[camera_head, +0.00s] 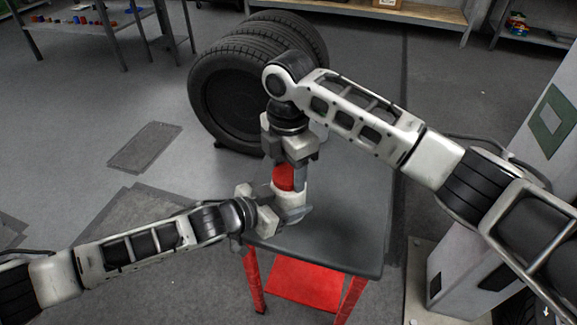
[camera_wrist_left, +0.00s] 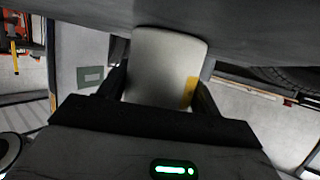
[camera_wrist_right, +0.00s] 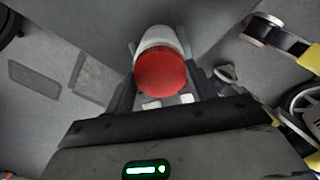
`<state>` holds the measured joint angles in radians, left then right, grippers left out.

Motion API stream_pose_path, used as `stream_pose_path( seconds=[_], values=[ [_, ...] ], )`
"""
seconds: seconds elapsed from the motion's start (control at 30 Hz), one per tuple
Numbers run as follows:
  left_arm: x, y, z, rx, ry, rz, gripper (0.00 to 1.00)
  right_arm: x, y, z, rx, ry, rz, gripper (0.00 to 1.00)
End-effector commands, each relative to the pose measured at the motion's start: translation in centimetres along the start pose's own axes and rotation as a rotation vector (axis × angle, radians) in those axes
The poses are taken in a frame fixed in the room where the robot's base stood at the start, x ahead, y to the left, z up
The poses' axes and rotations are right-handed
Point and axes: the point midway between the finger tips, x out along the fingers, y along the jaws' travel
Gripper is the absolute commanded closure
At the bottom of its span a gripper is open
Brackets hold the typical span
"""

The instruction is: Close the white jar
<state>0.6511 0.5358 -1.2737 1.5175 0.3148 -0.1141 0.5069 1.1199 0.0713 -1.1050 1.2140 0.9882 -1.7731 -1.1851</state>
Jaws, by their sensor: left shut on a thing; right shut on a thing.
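The white jar (camera_head: 290,196) stands near the front left corner of the dark table. My left gripper (camera_head: 280,213) is shut around its body from the left. In the left wrist view the jar (camera_wrist_left: 165,65) sits between the fingers, with a yellow patch on its side. The red lid (camera_head: 284,178) is right at the jar's top. My right gripper (camera_head: 285,170) reaches down from above and is shut on the lid. In the right wrist view the red lid (camera_wrist_right: 160,73) lines up with the white jar (camera_wrist_right: 158,38) behind it. Whether the lid is seated cannot be told.
The dark tabletop (camera_head: 345,220) is clear to the right of the jar. Large black tires (camera_head: 232,95) stand behind the table. A red shelf (camera_head: 300,283) is below the tabletop. A white machine column (camera_head: 550,120) is at the right, and shelving (camera_head: 90,28) at the back left.

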Motion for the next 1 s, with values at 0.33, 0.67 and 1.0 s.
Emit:
stream_pose_path(
  seconds=[0.33,0.67,1.0],
  values=[
    [0.0,-0.03,-0.07,0.001,0.001,0.0,1.0,0.03,0.02,-0.03,0.707,0.002,0.001,0.72],
    [0.0,-0.02,-0.06,0.001,0.001,0.0,1.0,0.01,0.02,0.0,0.752,0.0,0.001,0.72],
    [0.0,-0.01,-0.06,0.001,0.001,0.0,1.0,0.01,0.02,0.01,0.75,0.0,0.001,0.23]
  ],
)
